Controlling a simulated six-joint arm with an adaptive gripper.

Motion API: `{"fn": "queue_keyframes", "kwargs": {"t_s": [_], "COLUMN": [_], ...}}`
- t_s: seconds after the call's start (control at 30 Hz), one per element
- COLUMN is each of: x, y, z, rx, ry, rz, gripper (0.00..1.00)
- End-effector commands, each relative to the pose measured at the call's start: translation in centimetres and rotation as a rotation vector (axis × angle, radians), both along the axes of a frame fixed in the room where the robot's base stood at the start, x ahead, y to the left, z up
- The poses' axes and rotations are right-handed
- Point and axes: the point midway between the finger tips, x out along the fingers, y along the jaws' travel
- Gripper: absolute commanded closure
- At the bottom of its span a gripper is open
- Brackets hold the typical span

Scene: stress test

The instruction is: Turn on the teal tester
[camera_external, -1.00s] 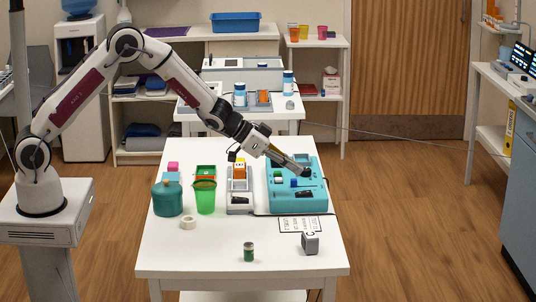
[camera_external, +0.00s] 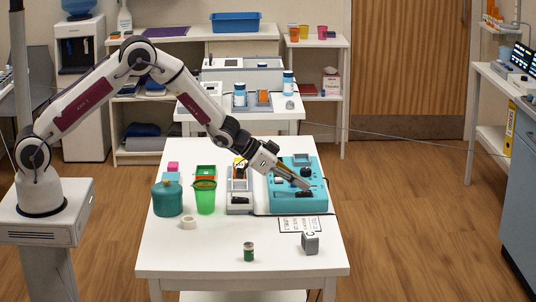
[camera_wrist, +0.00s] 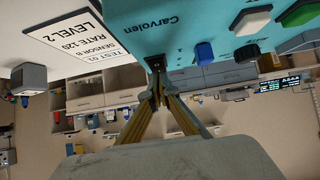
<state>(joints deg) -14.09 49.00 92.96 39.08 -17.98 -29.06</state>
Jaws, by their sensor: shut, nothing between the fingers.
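The teal tester (camera_external: 312,207) lies on the right part of the white table, with a black switch (camera_external: 303,194) near its front. My gripper (camera_external: 305,186) is shut and empty, pointing down at an angle over the tester's front half, its tips close to the black switch. Whether they touch it I cannot tell. In the wrist view the tester's teal face (camera_wrist: 160,12) fills the top, marked "Carvolen". A blue knob (camera_wrist: 204,53), a dark knob (camera_wrist: 247,52), a white button (camera_wrist: 252,20) and a green button (camera_wrist: 300,12) show there. My shut fingertips (camera_wrist: 157,66) overlap the tester's edge.
A grey device (camera_external: 240,203) stands just left of the tester. Further left are a green beaker (camera_external: 205,197), a teal jar (camera_external: 167,198) and a tape roll (camera_external: 188,223). A printed card (camera_external: 299,225), a grey cube (camera_external: 310,243) and a small green can (camera_external: 249,252) lie in front.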

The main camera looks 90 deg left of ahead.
Motion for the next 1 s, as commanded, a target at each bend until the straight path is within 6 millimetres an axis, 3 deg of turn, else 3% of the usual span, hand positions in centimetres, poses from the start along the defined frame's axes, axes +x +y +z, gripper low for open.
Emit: {"fn": "queue_keyframes", "kwargs": {"t_s": [0.27,1.0], "x": [0.4,1.5], "y": [0.0,0.0], "z": [-0.7,-0.2], "rx": [0.000,-0.001], "ry": [0.001,0.001], "rz": [0.000,-0.001], "gripper": [1.00,1.00]}}
